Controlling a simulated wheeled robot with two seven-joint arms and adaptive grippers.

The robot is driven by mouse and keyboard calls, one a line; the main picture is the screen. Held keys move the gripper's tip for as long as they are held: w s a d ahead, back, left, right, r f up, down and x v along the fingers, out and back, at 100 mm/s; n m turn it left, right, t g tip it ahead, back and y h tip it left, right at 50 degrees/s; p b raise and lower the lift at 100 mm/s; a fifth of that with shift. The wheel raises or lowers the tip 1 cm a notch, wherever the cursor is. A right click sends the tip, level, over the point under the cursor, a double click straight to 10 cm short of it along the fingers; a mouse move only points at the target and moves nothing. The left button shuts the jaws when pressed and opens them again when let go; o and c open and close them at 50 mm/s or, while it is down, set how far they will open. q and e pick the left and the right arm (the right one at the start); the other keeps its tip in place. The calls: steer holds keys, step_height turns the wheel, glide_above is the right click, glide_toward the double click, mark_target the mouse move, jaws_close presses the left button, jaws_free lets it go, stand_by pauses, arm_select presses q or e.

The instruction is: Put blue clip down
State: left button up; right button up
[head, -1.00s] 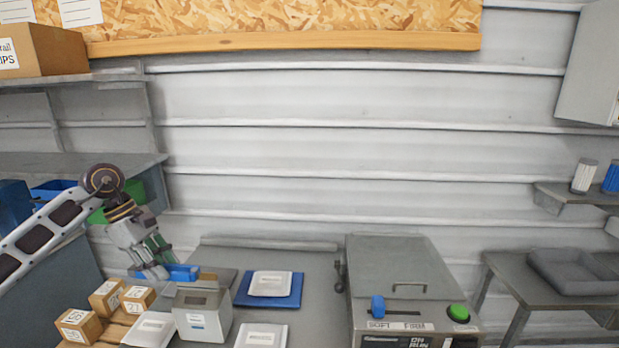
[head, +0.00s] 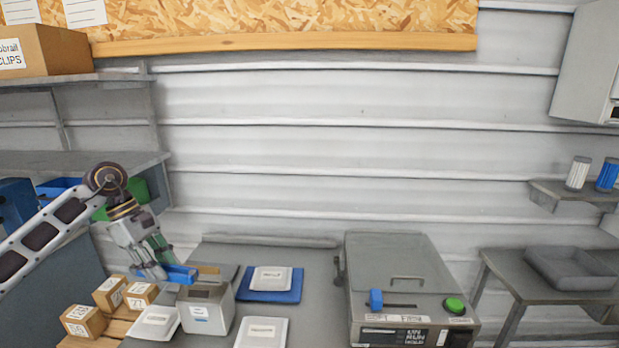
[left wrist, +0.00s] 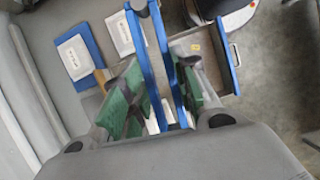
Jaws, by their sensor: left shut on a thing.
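The blue clip (head: 182,274) is in my left gripper (head: 163,271), which is shut on it beside the top of a small grey box (head: 207,311). In the head view I cannot tell whether the clip touches the box. In the left wrist view, the clip (left wrist: 152,65) shows as two long blue bars running away between the green fingers of my left gripper (left wrist: 164,100). The fingers hide part of the clip. My right gripper is in neither view.
A blue board (head: 258,296) with a white packet (head: 271,278) lies right of the clip. More white packets (head: 262,333) lie in front. Small cardboard boxes (head: 84,321) stand left. A grey machine (head: 388,258) stands right. Bare bench (head: 315,285) shows between board and machine.

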arm_select(q)
steer(key=m, duration=0.2)
steer(key=a+f+m+g+y, duration=0.1)
steer(key=m, duration=0.2)
steer(key=w+f+m+g, duration=0.1)
steer(key=m, duration=0.1)
steer(key=shift+a+m+y, duration=0.3)
steer(key=shift+a+m, duration=0.1)
steer(key=s+d+f+m+g+y, duration=0.1)
steer(key=d+f+m, duration=0.15)
steer(key=f, duration=0.45)
steer(key=d+f+m+g+y, duration=0.1)
steer(key=d+f+m, duration=0.1)
steer(key=f+m, duration=0.35)
steer(key=s+d+f+y, duration=0.1)
steer(key=s+d+f, duration=0.4)
steer(key=d+f, duration=0.5)
steer(key=shift+s+d+f+m, duration=0.15)
steer(key=shift+s+f+m, duration=0.15)
steer(key=shift+f, duration=0.4)
steer(key=shift+w, duration=0.1)
stand_by(2.0)
